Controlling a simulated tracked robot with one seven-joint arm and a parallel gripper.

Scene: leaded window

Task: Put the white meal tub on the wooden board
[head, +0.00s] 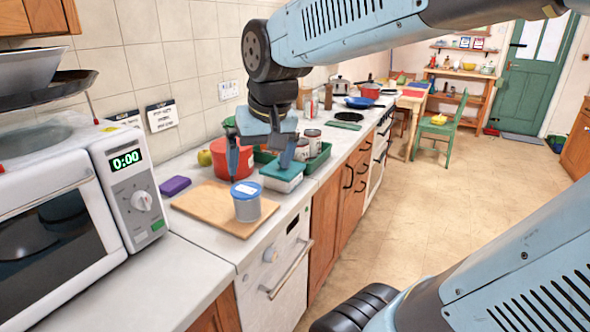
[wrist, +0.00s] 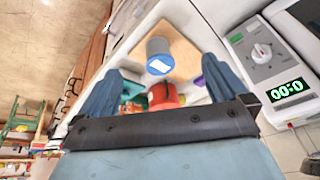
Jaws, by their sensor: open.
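The white meal tub (head: 283,179), a low box with a teal-green lid, sits on the counter just right of the wooden board (head: 193,203). My gripper (head: 259,171) is open and empty above the counter. In the head view its right finger overlaps the back of the tub's lid and its left finger overlaps a red pot. It does not hold the tub. A grey round tub with a blue lid (head: 246,206) stands on the board's right part.
The red pot (head: 217,160) stands behind the board, with a green tray holding tins (head: 312,141) beside it. A purple sponge (head: 175,186) lies left of the board. A microwave (head: 70,215) fills the left. The board's left part is bare.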

